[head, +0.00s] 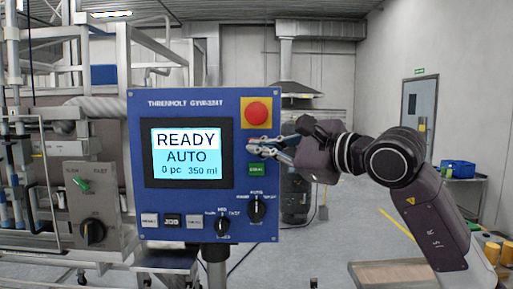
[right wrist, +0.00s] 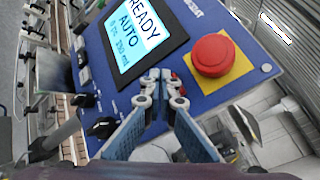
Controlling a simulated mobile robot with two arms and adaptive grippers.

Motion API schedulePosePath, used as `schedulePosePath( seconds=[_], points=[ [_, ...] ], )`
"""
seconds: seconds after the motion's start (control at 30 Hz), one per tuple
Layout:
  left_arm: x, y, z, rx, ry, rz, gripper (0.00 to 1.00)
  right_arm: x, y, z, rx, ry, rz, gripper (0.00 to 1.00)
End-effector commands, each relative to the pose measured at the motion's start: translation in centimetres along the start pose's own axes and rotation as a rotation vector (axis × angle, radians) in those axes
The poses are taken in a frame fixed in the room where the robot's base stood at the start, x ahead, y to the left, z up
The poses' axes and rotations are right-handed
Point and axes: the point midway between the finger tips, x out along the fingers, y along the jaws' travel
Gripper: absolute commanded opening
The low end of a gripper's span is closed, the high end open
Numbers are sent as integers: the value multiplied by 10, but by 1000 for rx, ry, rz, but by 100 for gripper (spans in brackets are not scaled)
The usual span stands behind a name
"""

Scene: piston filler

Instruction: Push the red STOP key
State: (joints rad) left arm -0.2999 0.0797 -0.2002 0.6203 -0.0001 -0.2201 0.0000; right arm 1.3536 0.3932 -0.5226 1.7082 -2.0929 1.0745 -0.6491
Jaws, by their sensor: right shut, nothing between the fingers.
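The blue control panel (head: 190,94) faces me. My right gripper (head: 256,144) is at the panel's right side, its fingers shut and empty, between the red mushroom button and the green key (head: 256,169). In the right wrist view, the fingertips (right wrist: 160,84) are at or very near the panel face; I cannot tell whether they touch. A small red key (right wrist: 176,79) shows just beside the fingertips, mostly hidden by them; its label is not readable. My left gripper is not in view.
A large red mushroom button (head: 257,113) on a yellow plate sits just above the fingers; it also shows in the right wrist view (right wrist: 212,55). The screen (head: 186,153) reads READY, AUTO. Black rotary knobs (head: 257,208) and small keys (head: 172,220) line the panel's lower part.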

Motion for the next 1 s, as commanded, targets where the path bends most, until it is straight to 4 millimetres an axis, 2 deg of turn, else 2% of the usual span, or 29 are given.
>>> schedulePosePath(
  seconds=[0.17,0.6,1.0],
  points=[
    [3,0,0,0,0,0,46,-2,2,1,-2,-1,0,0],
    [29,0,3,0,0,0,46,-31,24,22,-2,-2,-1,0],
    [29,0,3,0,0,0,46,-35,25,25,0,0,0,0]
  ],
)
